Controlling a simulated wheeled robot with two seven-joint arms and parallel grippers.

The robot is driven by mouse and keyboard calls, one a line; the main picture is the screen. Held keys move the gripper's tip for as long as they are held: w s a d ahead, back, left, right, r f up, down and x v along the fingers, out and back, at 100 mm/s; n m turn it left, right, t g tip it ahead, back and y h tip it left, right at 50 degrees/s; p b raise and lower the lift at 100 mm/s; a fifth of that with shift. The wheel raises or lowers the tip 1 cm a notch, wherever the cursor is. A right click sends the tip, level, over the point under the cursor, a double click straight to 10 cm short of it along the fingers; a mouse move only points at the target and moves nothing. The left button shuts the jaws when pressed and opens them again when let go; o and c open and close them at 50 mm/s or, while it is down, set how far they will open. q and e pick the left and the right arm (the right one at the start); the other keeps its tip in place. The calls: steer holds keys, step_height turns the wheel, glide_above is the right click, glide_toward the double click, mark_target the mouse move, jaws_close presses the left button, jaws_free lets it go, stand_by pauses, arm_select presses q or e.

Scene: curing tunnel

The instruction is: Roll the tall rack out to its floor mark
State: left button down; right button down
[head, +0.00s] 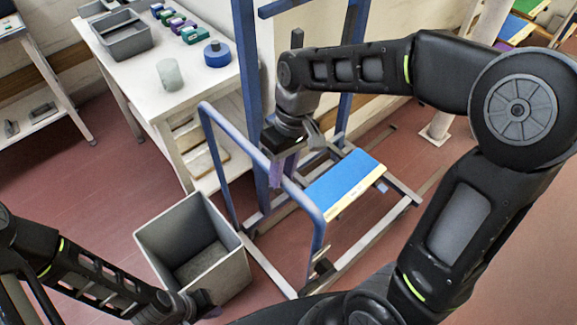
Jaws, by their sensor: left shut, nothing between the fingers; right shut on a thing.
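The tall rack is a blue frame (244,62) with tall posts, a lower bent push rail (221,165) in front and a grey base on the floor. My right gripper (283,170) reaches down to the top bar of that rail and is shut on it; the wrist hides part of the grip. My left gripper (206,302) is low at the bottom edge, by the front of a grey bin, shut and empty, only partly visible. I cannot make out a floor mark.
The open grey bin (156,238) stands on the floor close to the rack's left side. A white table (125,70) with a grey tray (122,40) is behind it. A blue board (345,183) with a pale edge lies low within the rack. Red floor is clear at left.

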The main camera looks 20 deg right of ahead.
steer(key=shift+a, duration=0.2)
steer(key=c, duration=1.2)
jaws_free()
steer(key=shift+s+a, duration=0.1)
steer(key=shift+c, duration=0.2)
steer(key=shift+r, duration=0.1)
step_height(320, 180, up, 8)
steer(key=d, duration=0.1)
steer(key=shift+w+d+f+b, duration=0.25)
steer(key=shift+d+b, duration=0.05)
steer(key=shift+b, duration=0.05)
